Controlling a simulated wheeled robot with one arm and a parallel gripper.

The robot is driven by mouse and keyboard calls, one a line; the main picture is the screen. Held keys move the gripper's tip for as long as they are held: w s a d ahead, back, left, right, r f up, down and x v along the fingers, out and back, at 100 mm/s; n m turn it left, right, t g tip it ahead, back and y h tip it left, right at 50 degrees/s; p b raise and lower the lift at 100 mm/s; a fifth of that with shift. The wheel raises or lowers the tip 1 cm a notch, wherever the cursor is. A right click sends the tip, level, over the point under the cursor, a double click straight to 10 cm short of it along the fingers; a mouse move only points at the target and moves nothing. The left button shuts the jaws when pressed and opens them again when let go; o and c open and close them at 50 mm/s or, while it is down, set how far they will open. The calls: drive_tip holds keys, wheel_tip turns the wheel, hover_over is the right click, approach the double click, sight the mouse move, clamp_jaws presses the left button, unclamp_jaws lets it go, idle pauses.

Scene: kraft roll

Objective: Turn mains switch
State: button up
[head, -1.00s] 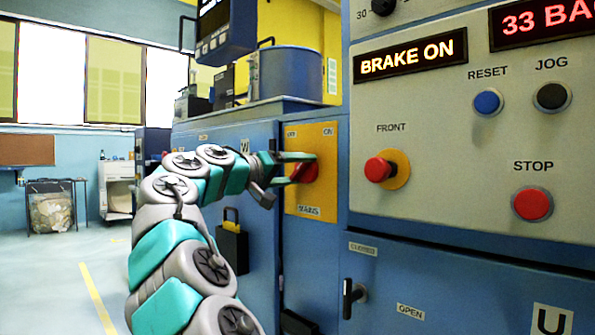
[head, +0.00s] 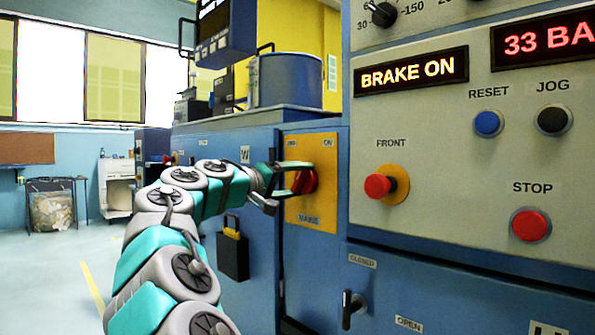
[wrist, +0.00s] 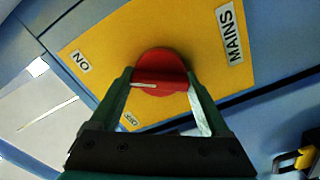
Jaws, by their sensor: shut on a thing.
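The mains switch is a red round knob (head: 306,182) on a yellow plate (head: 318,212) marked MAINS, on the blue cabinet. My gripper (head: 294,179) reaches it from the left and is shut on the knob's grip. In the wrist view the red knob (wrist: 160,62) sits between the two fingertips of my gripper (wrist: 160,82), one on each side. A white line on its grip points left in that picture, between the ON label (wrist: 80,61) and the OFF label (wrist: 130,119). The fingers hide part of the knob in the head view.
A black padlock-like box (head: 232,256) hangs below my arm on the cabinet. To the right, a grey panel holds the red FRONT button (head: 378,186), the STOP button (head: 531,225) and a lit BRAKE ON display (head: 411,72). A black handle (head: 350,308) is below. Open floor lies left.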

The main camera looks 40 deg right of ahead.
drive_tip(key=n+p, duration=0.1)
drive_tip(key=p, duration=0.1)
drive_tip(key=n+p, duration=0.1)
drive_tip(key=p, duration=0.1)
drive_tip(key=shift+r+n, duration=0.35)
drive_tip(key=shift+n, duration=0.05)
drive_tip(key=n+p, duration=0.3)
drive_tip(key=shift+f+n, duration=0.2)
drive_tip(key=shift+n, duration=0.1)
drive_tip(key=n, duration=0.3)
drive_tip(key=n+p, duration=0.1)
drive_tip(key=shift+f+n, duration=0.3)
drive_tip(key=shift+n, duration=2.2)
drive_tip(key=o, duration=1.2)
drive_tip(key=shift+a, duration=0.1)
